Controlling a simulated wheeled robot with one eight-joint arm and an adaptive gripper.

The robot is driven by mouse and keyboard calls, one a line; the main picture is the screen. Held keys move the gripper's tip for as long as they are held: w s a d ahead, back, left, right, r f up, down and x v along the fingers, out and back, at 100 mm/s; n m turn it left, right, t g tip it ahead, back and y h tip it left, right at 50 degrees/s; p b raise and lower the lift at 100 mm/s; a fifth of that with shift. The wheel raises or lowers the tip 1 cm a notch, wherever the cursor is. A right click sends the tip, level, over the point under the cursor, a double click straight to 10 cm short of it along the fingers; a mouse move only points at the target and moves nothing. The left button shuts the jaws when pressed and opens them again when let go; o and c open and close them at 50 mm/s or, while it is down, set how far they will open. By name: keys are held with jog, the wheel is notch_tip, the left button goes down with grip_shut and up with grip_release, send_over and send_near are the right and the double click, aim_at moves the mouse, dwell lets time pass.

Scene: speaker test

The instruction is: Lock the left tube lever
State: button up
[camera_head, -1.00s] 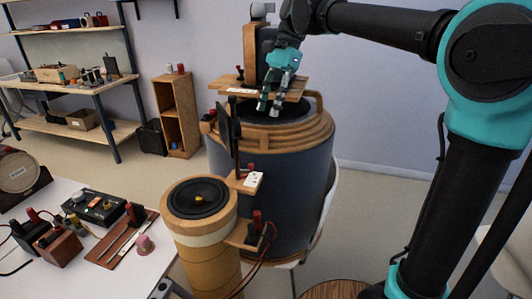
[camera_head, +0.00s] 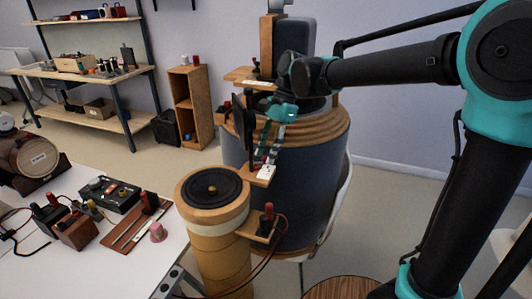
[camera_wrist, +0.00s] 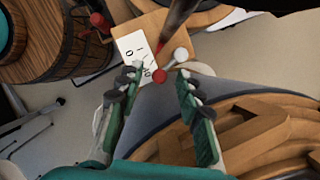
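A lever with a red ball (camera_wrist: 160,76) and a white ball (camera_wrist: 180,55) shows in the wrist view beside a white marked card (camera_wrist: 138,50). The card also shows in the head view (camera_head: 266,171), on a small wooden bracket at the side of the large dark drum (camera_head: 298,195). My gripper (camera_wrist: 158,82) is open, its green fingers spread on either side of the red ball with no clear contact. In the head view my gripper (camera_head: 268,150) points down just above the card and hides the lever.
A round wooden column with a black speaker cone (camera_head: 213,188) stands in front of the drum. A second bracket with a red-capped post (camera_head: 268,212) and red cables is below. An upright black panel (camera_head: 243,125) stands close to my gripper. A white table (camera_head: 130,270) is at left.

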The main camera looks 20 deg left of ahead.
jog(key=shift+s+a+f, duration=0.1)
jog(key=shift+f, duration=0.2)
jog(key=shift+c, duration=0.6)
grip_shut()
